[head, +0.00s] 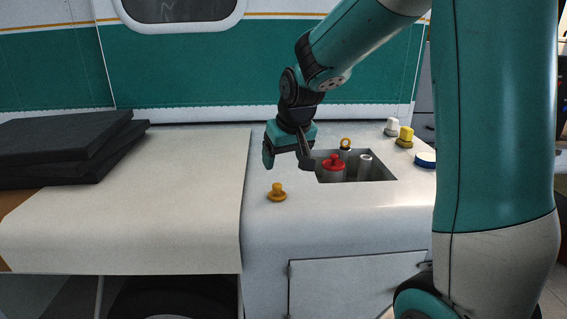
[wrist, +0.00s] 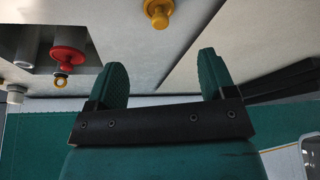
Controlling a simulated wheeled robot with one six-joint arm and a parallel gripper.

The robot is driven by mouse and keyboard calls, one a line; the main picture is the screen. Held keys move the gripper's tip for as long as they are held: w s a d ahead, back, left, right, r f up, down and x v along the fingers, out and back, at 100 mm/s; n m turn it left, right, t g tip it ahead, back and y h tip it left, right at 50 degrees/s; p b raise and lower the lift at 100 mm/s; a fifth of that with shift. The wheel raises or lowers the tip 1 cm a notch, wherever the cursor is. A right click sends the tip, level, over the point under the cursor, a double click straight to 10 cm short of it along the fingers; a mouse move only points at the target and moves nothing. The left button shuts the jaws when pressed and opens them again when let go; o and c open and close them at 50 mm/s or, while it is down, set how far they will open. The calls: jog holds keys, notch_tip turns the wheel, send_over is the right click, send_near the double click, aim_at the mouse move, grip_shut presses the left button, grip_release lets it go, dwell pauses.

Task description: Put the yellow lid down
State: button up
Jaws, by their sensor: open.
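The yellow lid (head: 277,194), a flat disc with a round knob, sits knob up on the pale counter, left of and in front of the square well. It also shows at the top edge of the wrist view (wrist: 158,12). My gripper (head: 288,161) is open and empty above the counter, just behind the lid and apart from it. In the wrist view its two green fingers (wrist: 161,72) stand wide apart with nothing between them.
Black pads (head: 65,145) lie left; the cloth-covered surface (head: 150,200) is clear.

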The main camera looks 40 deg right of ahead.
jog(key=s+a+r+n+g+y, duration=0.1)
jog(key=s+a+n+y, duration=0.1)
jog(key=s+a, duration=0.4)
jog(key=s+a+n+y, duration=0.1)
jog(key=s+a+n, duration=0.2)
jog(key=a, duration=0.6)
jog(key=s+a+n+g+y, duration=0.1)
jog(key=s+a+n, duration=0.1)
jog(key=s+a, duration=0.2)
jog(key=s+a+n+g+y, duration=0.1)
jog(key=s+a, duration=0.3)
jog(key=s, duration=0.6)
jog(key=shift+s+a+n+g, duration=0.15)
jog(key=shift+s+n+g, duration=0.25)
jog(key=shift+n+g, duration=0.3)
